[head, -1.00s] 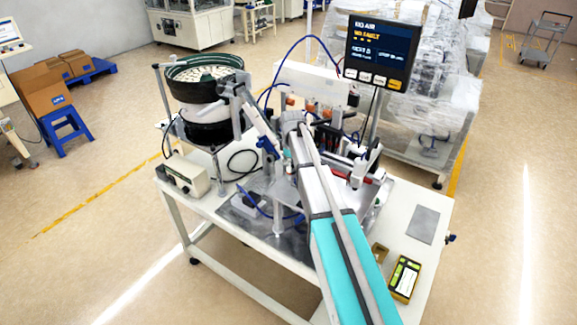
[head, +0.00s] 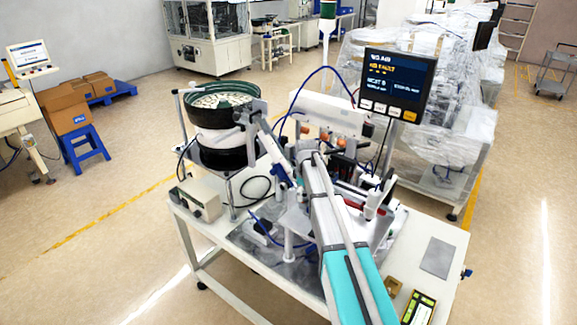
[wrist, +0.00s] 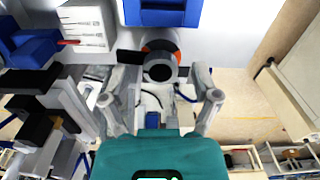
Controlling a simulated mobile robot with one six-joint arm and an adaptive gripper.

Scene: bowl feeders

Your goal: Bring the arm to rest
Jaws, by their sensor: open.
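My arm (head: 335,228), grey with a teal section, reaches from the bottom of the head view up over the feeder machine on the white table (head: 440,215). Its far end is among the machine's parts, and my gripper cannot be made out clearly there. In the wrist view my gripper (wrist: 160,98) shows two grey fingers spread wide apart, with nothing held between them. A dark round part with an orange ring (wrist: 160,62) shows beyond and between the fingers; I cannot tell its distance from them.
The bowl feeder (head: 222,105) stands left of the arm. A control screen (head: 396,82) rises at the right. A grey control box (head: 195,202) and a yellow handheld device (head: 419,308) lie on the table. Wrapped machines (head: 440,120) stand behind. Floor at both sides is open.

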